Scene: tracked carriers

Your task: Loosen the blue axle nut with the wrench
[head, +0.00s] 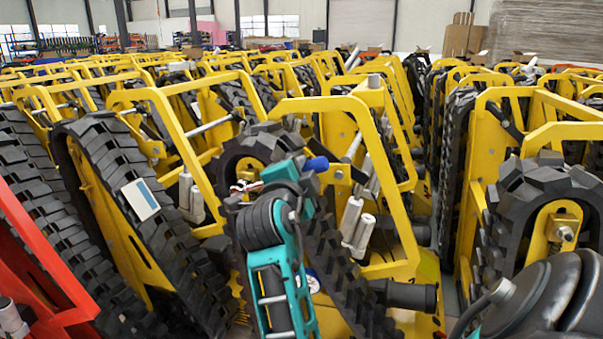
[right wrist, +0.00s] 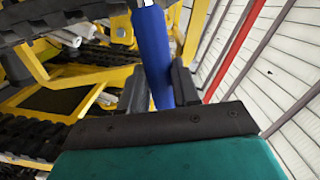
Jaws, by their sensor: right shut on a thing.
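My right gripper (right wrist: 159,84) has its two black fingers on either side of a blue bar (right wrist: 155,50) in the right wrist view and is shut on it. The bar looks like a handle and runs up out of that picture; its far end is out of view. In the head view my right gripper (head: 308,166) is above the middle, with a short blue end (head: 317,163) showing beside it. It is in front of a black-tracked yellow carrier (head: 330,108). My left gripper is not in view.
Rows of yellow carriers with black tracks stand close together on both sides. A red frame (head: 38,262) is at the lower left. A small white and blue panel (head: 141,200) is on a track at left. A narrow gap runs between the rows right of centre.

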